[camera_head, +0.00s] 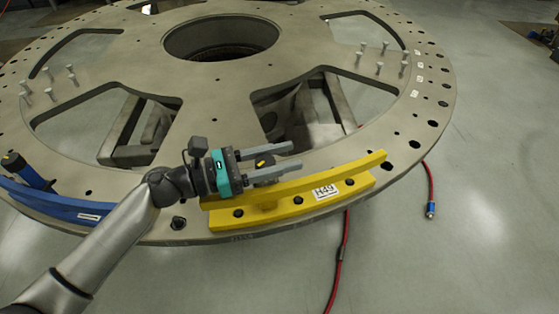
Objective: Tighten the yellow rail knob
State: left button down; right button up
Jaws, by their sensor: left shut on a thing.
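The yellow rail (345,170) lies along the near edge of the large round turret plate (85,168), with a white label and dark bolts on its base. My left gripper (294,156) reaches in from the left, just above and behind the rail's left half. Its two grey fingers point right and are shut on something. A small yellow and black part (264,163) shows between them near the teal gripper body; it looks like the rail knob, but most of it is hidden. My right gripper is out of view.
A blue rail (60,206) sits on the plate's rim at the left. Upright pins (379,67) stand on the plate at right and left. The plate has large cutouts. A red hose (431,185) lies on the clear floor at the right.

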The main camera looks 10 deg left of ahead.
pick_arm(q)
jog(key=shift+s+d+m+g+h+b, duration=0.1)
jog(key=shift+s+m+g+h+b, duration=0.25)
jog(key=shift+m+g, duration=0.95)
jog(key=shift+s+d+m+g+h+b, duration=0.15)
jog(key=shift+m+g+h+b, duration=0.4)
jog(key=shift+g, duration=1.3)
jog(key=shift+s+a+m+g+h+b, duration=0.15)
jog(key=shift+s+m+g+h, duration=0.15)
jog(key=shift+m+g, duration=1.05)
jog(key=shift+d+g, duration=0.1)
jog(key=shift+g, duration=0.2)
jog(key=shift+c, duration=1.8)
grip_release()
jog(key=a, duration=1.5)
jog(key=shift+w+b, duration=0.2)
jog(key=shift+b, duration=0.25)
jog(key=shift+s+a, duration=0.1)
jog(key=shift+s, duration=0.05)
